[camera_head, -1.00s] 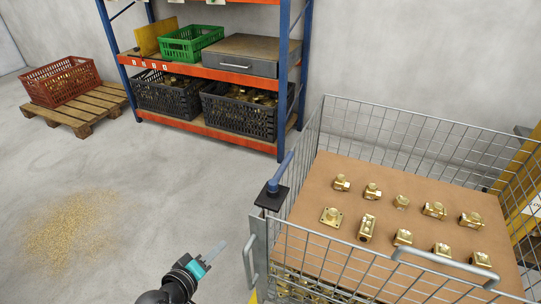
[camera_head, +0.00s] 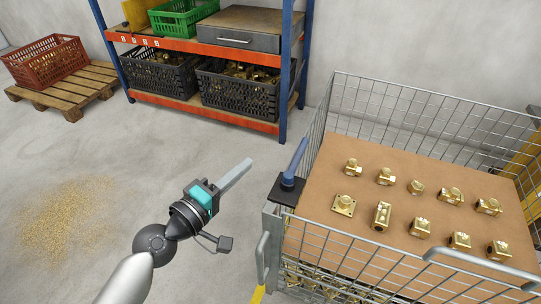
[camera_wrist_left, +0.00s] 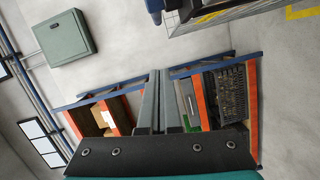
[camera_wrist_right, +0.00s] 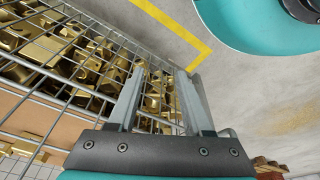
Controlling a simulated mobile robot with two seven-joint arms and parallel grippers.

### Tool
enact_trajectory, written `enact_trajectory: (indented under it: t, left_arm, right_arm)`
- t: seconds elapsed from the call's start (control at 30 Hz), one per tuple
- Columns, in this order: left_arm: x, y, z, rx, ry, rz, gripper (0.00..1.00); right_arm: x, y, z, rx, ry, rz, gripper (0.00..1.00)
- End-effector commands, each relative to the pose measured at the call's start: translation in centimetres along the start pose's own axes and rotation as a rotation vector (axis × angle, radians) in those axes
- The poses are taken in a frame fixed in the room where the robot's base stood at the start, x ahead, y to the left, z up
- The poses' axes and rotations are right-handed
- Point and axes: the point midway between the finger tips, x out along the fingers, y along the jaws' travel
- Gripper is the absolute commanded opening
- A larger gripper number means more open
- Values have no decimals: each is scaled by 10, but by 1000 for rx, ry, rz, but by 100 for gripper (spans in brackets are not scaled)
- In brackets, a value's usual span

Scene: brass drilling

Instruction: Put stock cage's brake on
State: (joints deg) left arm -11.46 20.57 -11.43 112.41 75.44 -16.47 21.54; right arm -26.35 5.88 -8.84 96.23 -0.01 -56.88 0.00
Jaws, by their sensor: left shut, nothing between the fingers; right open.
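The stock cage (camera_head: 365,252) is a grey wire-mesh cage at the right of the head view. A blue lever (camera_head: 295,161) stands tilted on a black plate (camera_head: 286,190) at its near left corner post; I take it to be the brake. My left gripper (camera_head: 236,177) is shut and empty, left of the lever and apart from it. The left wrist view shows its fingers (camera_wrist_left: 158,95) together. My right gripper (camera_wrist_right: 163,80) is open beside the cage's mesh, with brass parts (camera_wrist_right: 155,100) behind; it is outside the head view.
Brass fittings (camera_head: 382,215) stand on the cage's brown board (camera_head: 330,170). A blue and orange rack (camera_head: 205,113) with crates is behind. A red crate (camera_head: 45,65) sits on a pallet (camera_head: 75,100). Brass chips (camera_head: 62,215) lie on otherwise clear floor at left.

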Motion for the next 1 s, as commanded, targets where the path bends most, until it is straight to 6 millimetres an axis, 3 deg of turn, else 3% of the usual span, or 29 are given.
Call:
enact_trajectory:
  t: [0.4,0.6,0.8,1.0]
  left_arm:
    - [66,1,0,-2,1,4,0]
    - [101,0,1,-1,-1,3,0]
    - [104,0,30,-3,-1,0,0]
    - [106,0,39,0,-1,-1,0]
  right_arm:
    - [4,0,3,0,-7,0,50]
    - [-6,0,-9,1,18,0,50]
    - [-6,0,-7,1,13,0,50]
    - [-6,0,-8,1,14,0,50]
